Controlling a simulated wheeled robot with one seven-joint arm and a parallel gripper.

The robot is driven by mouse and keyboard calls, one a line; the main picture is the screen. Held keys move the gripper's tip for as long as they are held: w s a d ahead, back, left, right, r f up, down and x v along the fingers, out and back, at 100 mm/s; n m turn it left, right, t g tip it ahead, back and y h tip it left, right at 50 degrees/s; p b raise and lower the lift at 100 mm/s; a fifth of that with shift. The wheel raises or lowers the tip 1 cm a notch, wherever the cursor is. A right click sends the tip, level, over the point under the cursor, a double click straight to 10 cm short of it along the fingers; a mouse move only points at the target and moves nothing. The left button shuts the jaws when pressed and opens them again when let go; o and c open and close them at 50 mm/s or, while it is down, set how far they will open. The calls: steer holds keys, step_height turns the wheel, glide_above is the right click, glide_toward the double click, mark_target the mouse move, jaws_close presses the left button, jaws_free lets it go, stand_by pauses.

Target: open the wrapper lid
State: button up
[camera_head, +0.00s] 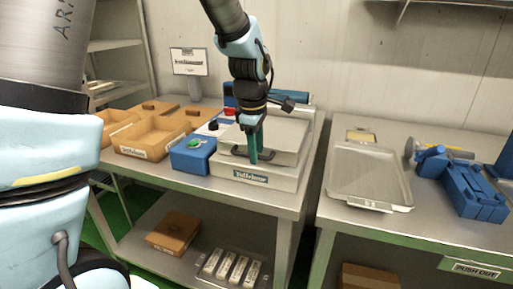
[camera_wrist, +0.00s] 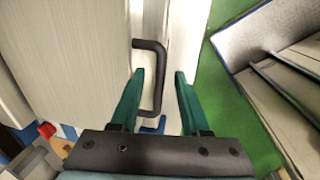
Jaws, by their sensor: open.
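The wrapper (camera_head: 285,177) is a pale grey box with a "Toffeline" label on its front, on the left bench. Its flat lid (camera_head: 287,134) lies down over the box, and in the wrist view the lid (camera_wrist: 85,40) fills the upper left. A dark bar handle (camera_head: 238,151) sits at the lid's front edge, partly hidden by my fingers. My gripper (camera_head: 254,158) is over this front edge with its green fingers pointing down. In the wrist view my gripper (camera_wrist: 159,73) is open, and the handle's bar (camera_wrist: 160,75) shows between the fingers, without clear contact.
A blue box (camera_head: 192,156) with a green button stands left of the wrapper, near orange trays (camera_head: 150,137). A gap separates the right bench, which holds a metal tray (camera_head: 368,178) and a blue device (camera_head: 470,190). A sign (camera_head: 189,61) stands at the back.

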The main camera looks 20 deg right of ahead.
jaws_close()
stand_by(0.4)
stand_by(1.1)
